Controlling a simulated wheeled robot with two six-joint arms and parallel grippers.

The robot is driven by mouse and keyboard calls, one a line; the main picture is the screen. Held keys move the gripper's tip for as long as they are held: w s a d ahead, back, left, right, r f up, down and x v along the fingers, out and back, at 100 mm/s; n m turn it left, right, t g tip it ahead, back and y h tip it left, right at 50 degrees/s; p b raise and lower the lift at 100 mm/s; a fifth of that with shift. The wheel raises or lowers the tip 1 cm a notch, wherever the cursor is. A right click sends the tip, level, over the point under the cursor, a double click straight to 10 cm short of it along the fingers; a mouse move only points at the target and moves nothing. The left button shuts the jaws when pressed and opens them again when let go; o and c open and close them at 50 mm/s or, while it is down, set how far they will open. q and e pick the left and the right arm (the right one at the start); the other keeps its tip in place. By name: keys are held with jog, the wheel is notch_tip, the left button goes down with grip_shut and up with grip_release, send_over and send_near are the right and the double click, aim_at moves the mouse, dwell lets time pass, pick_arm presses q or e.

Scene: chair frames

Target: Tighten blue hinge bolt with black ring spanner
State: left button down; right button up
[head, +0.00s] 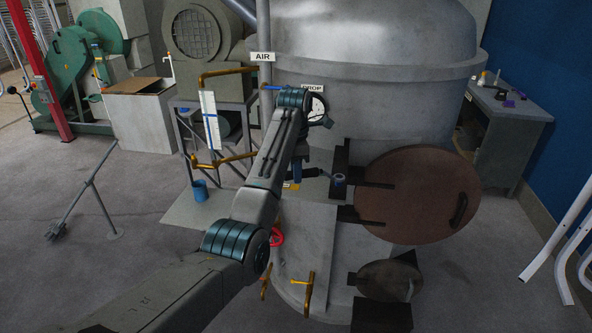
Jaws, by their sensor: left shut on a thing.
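My left arm reaches in from the lower left, and its gripper (298,166) points down in front of the big grey vessel. It is shut on the black ring spanner (318,174), which is small and dark here. The spanner sticks out to the right, towards the blue hinge bolt (340,180) at the black hinge bracket beside the round brown door. The spanner's ring end is close to the bolt; I cannot tell whether it sits around it. The fingertips are small and partly hidden by the wrist. My right gripper is not in view.
The brown door (425,195) stands open at right. Below it is a smaller round hatch (390,281). A red handwheel (277,237) and brass pipes lie close to my forearm. A blue cup (200,190) stands at left.

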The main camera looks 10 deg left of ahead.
pick_arm(q)
jog(key=shift+f, duration=0.75)
dwell(0.4)
